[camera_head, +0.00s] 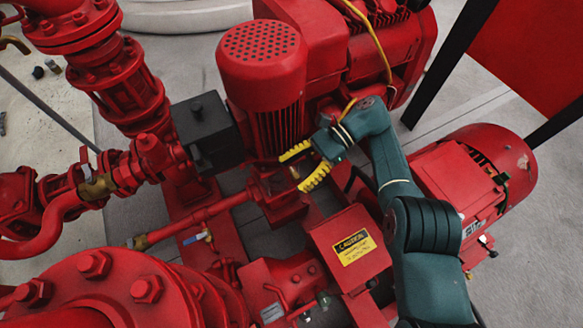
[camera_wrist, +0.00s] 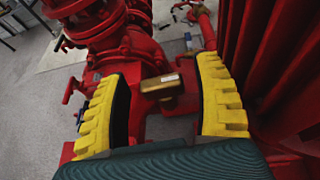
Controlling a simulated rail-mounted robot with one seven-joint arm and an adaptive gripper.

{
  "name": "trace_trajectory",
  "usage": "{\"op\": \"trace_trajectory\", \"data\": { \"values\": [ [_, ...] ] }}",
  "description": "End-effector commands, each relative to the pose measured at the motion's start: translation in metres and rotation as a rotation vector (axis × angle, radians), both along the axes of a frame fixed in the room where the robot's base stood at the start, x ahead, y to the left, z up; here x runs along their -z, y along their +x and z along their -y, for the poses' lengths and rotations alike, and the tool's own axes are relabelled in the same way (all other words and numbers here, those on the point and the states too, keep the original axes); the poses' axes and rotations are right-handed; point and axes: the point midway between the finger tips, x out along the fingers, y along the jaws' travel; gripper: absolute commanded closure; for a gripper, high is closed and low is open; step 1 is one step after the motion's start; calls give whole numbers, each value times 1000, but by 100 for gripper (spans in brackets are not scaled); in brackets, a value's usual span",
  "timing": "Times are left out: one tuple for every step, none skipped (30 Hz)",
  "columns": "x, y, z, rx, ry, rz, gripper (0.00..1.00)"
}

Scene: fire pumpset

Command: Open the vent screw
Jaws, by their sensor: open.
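My gripper (camera_head: 293,172) has two yellow ribbed fingers, spread apart, beside the upright ribbed red motor (camera_head: 264,68). In the wrist view my gripper (camera_wrist: 160,72) is open, with a finger on each side of a brass fitting (camera_wrist: 161,89) on a red pump body. The fitting has a small pale patch on top and shows clear gaps to both fingers. A small brass-coloured bit (camera_head: 295,173) shows between the fingers in the head view. I cannot tell for sure which part is the vent screw.
A black box (camera_head: 203,130) stands left of the upright motor. A red box with a yellow caution label (camera_head: 354,247) is below my gripper. A blue-handled valve (camera_head: 198,237) sits on the thin red pipe. A large red motor (camera_head: 475,178) lies at right.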

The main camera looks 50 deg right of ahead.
Motion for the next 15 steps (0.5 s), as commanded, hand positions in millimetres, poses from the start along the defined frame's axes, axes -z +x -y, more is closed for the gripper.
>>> {"op": "trace_trajectory", "data": {
  "values": [
    [0, 0, 0, 3, -1, 2, 31],
    [0, 0, 0, 6, -1, 3, 31],
    [-1, 0, 1, 13, -2, 3, 31],
    [0, 0, 0, 18, -2, 3, 31],
    [0, 0, 0, 26, -2, 4, 31],
    [0, 0, 0, 39, -2, 5, 31],
    [0, 0, 0, 50, -1, 4, 31],
    [1, -1, 0, 63, -2, 5, 31],
    [1, -1, 0, 82, -2, 6, 31],
    [0, -1, 0, 95, -3, 4, 31],
    [0, 0, 1, 107, -3, 6, 31],
    [0, 0, 0, 120, -3, 5, 31],
    [-1, 0, 0, 130, -3, 5, 31],
    [-1, 0, 1, 139, -2, 6, 31],
    [-1, 0, 1, 151, -3, 6, 31]
  ]
}}
